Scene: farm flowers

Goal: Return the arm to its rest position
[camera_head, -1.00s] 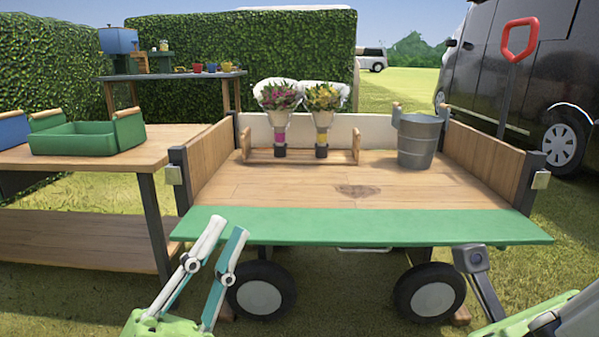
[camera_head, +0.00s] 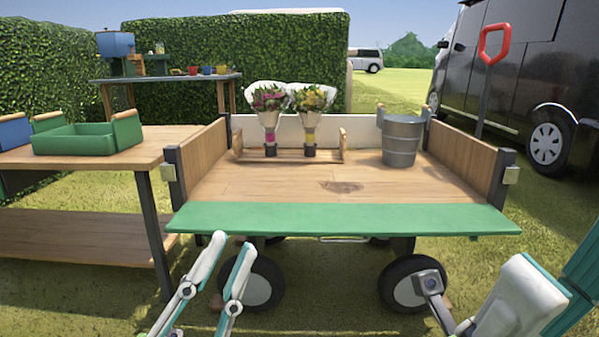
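My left gripper (camera_head: 232,242) comes up from the lower left. Its two white and teal fingers stand apart, with nothing between them. They show in front of the wagon's left wheel, the fingertips just below the wagon's green front edge in the picture. My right arm (camera_head: 520,303) comes in from the lower right with a white link and a teal part. The fingers of my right gripper cannot be made out.
The wagon (camera_head: 260,188) fills the middle, with a bucket (camera_head: 402,142) and two bouquets in a wooden rack (camera_head: 235,156) on it. A wooden table (camera_head: 150,150) with a green tray (camera_head: 88,141) stands left. A grey jointed part (camera_head: 430,281) shows before the right wheel.

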